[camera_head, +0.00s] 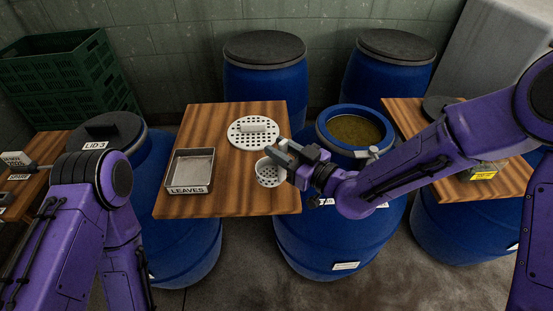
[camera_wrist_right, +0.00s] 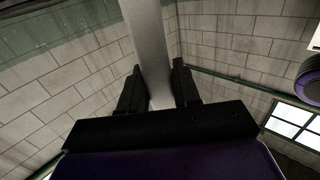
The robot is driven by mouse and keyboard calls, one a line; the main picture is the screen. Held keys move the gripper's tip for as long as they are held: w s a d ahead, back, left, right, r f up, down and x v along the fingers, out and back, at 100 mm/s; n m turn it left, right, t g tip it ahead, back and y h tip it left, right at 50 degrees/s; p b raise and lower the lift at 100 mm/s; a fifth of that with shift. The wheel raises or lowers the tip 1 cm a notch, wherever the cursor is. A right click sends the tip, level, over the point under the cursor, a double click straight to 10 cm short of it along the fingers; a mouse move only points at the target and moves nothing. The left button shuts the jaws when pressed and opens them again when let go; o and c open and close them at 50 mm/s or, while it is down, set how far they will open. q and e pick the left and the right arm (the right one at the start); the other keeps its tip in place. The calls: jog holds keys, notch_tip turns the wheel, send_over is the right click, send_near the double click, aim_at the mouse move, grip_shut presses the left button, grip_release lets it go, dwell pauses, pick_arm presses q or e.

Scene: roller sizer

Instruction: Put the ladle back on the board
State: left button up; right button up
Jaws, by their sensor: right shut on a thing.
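The ladle shows in the head view as a pale perforated cup (camera_head: 268,176) at the front right of the wooden board (camera_head: 230,205). My right gripper (camera_head: 284,152) is beside the cup, over the board's right edge. In the right wrist view, the gripper (camera_wrist_right: 159,90) is shut on a smooth grey bar (camera_wrist_right: 147,40), apparently the ladle's handle. I cannot tell whether the cup touches the board.
A tray labelled LEAVES (camera_head: 189,169) and a pale perforated disc (camera_head: 240,140) lie on the board. The open blue barrel (camera_head: 325,118) behind my right gripper holds brownish contents. A lidded barrel (camera_head: 115,132) stands at left. The board's front middle is clear.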

jog(key=f, duration=0.3)
jog(key=w+a+f+p, duration=0.1)
jog(key=shift+f, duration=0.45)
jog(key=o, duration=0.6)
jog(key=shift+f, duration=0.1)
jog(key=o, duration=0.5)
jog(key=shift+c, duration=0.2)
